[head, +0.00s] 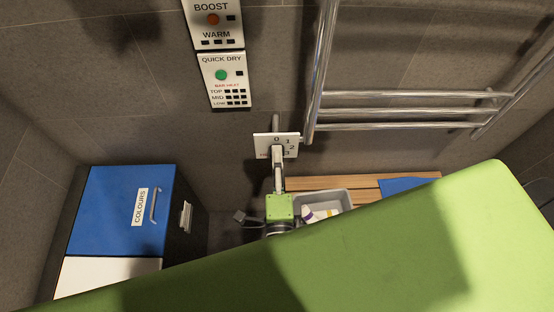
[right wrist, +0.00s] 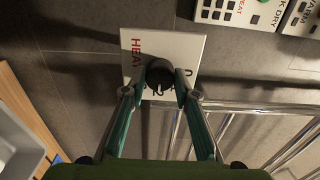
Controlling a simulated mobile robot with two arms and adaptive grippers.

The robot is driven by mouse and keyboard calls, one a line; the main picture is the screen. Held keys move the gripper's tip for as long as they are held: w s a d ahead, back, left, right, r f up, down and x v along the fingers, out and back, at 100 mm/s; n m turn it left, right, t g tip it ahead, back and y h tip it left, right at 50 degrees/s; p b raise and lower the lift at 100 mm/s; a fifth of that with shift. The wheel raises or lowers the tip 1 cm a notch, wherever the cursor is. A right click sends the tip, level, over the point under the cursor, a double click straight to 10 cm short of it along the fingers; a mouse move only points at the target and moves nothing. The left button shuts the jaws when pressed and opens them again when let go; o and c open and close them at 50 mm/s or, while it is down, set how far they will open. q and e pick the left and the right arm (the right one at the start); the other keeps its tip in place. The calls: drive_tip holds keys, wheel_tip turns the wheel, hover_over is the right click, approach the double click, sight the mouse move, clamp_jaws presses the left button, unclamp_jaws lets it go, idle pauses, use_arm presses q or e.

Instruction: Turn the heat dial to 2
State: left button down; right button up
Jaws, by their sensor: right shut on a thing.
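My right gripper (right wrist: 160,88) is shut on the knob, one finger on each side. In the head view my right gripper (head: 278,156) covers the knob. I cannot tell which number the knob points to. My left gripper is not in view.
A chrome towel rail (head: 400,97) stands close right of the dial. BOOST (head: 212,19) and QUICK DRY (head: 222,76) panels are above. A wooden bench (head: 350,184) with a grey bin (head: 340,198) is below right. A blue-topped COLOURS box (head: 115,205) is at left.

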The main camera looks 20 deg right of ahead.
drive_tip(key=o, duration=1.1)
drive_tip(key=shift+s, duration=0.1)
drive_tip(key=v, duration=1.2)
